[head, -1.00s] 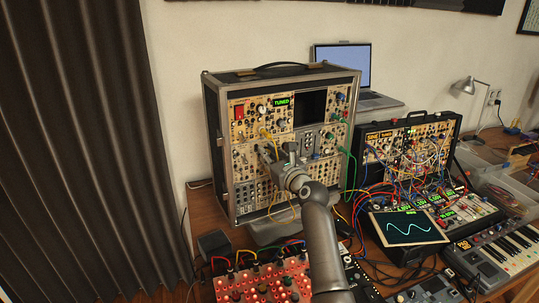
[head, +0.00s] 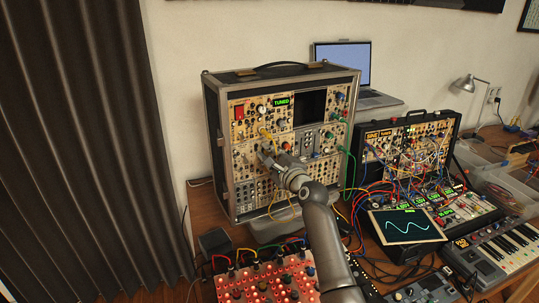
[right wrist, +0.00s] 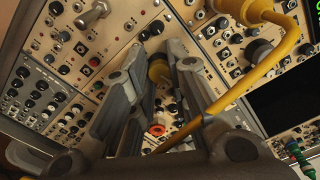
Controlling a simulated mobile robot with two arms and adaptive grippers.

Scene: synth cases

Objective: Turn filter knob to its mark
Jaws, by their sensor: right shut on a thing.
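The tall synth case (head: 212,150) stands upright on the table in the head view, its panel crowded with knobs and jacks. My right gripper (head: 262,154) reaches the middle left of that panel. In the right wrist view its two grey fingers (right wrist: 161,62) are shut around a small yellow knob-like piece (right wrist: 160,72) on the beige panel, which I take as the filter knob. The fingers hide its sides, and I cannot make out a pointer or mark. My left gripper is not in view.
A yellow patch cable (right wrist: 285,52) hangs from a plug close beside the right finger and crosses in front of the gripper. A red knob box (head: 265,283), a second synth case (head: 410,115) and a small scope screen (head: 405,228) crowd the table.

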